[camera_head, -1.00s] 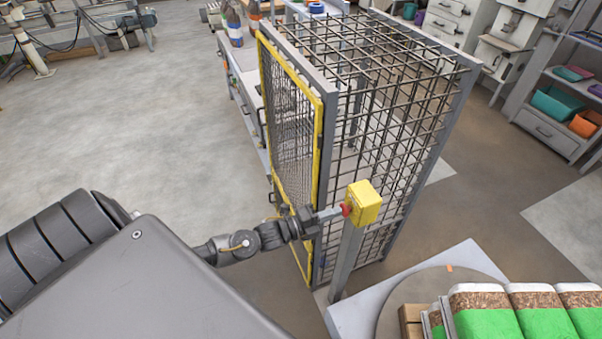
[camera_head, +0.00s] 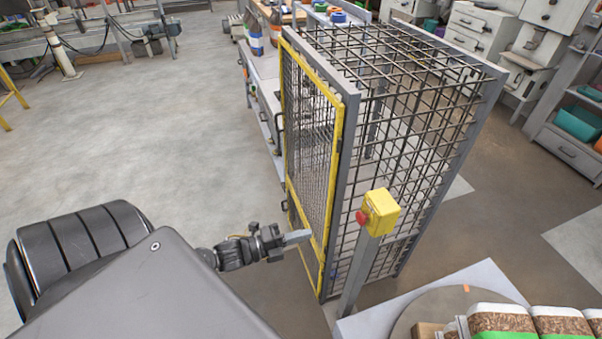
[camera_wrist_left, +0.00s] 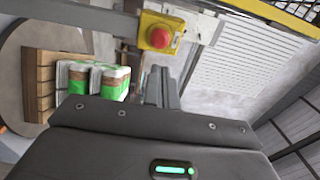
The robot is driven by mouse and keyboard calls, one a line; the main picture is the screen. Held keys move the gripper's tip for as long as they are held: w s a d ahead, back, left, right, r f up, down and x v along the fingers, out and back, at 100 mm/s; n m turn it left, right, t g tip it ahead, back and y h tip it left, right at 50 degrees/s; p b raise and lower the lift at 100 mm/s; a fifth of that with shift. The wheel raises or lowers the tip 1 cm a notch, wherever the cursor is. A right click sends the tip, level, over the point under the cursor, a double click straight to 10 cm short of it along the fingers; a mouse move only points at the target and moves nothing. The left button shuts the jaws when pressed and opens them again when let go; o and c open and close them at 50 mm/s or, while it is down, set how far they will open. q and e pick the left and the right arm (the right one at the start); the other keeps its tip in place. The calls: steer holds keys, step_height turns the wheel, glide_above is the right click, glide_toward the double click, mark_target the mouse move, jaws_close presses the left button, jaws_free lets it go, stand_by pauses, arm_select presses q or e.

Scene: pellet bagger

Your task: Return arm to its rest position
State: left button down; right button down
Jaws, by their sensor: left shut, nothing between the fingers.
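My left gripper (camera_head: 298,237) is shut and empty, in front of the yellow-framed gate of the mesh cage (camera_head: 415,110). A yellow box with a red button (camera_head: 380,212) stands on a grey post to the right of the gripper, with a visible gap between them. In the left wrist view the red button (camera_wrist_left: 160,37) faces the camera, beyond the shut fingers (camera_wrist_left: 161,88). My right gripper is in neither view.
A turntable (camera_head: 415,312) with green-and-brown bags (camera_head: 500,322) is at the lower right. The cage's yellow-framed gate (camera_head: 335,150) stands close to the gripper. Open grey floor (camera_head: 150,130) lies to the left.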

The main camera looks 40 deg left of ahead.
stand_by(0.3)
arm_select(q)
steer(key=s+a+f+n+g+y, duration=0.25)
steer(key=a+f+n, duration=0.25)
steer(key=f, duration=0.5)
steer(key=s+a+f+n+g+y+b, duration=0.15)
steer(key=s+a+f+n+y, duration=0.3)
steer(key=f, duration=0.55)
steer(key=s+a+f+n+g+y+p, duration=0.1)
steer(key=s+a+f+n+g+y, duration=0.3)
steer(key=f, duration=0.6)
steer(key=s+d+f+n+g+b, duration=0.15)
steer(key=s+f+n, duration=0.25)
steer(key=s+f, duration=0.45)
steer(key=s+d+f+n+g, duration=0.3)
steer(key=s+f, duration=0.5)
steer(key=s, duration=0.1)
steer(key=s+d+f+g, duration=0.1)
steer(key=s+d, duration=0.2)
steer(key=d, duration=0.3)
steer(key=s+d+f+n+h+b, duration=0.1)
steer(key=s+d+f, duration=0.1)
steer(key=d, duration=0.4)
steer(key=shift+s+g, duration=0.35)
steer(key=shift+s, duration=0.05)
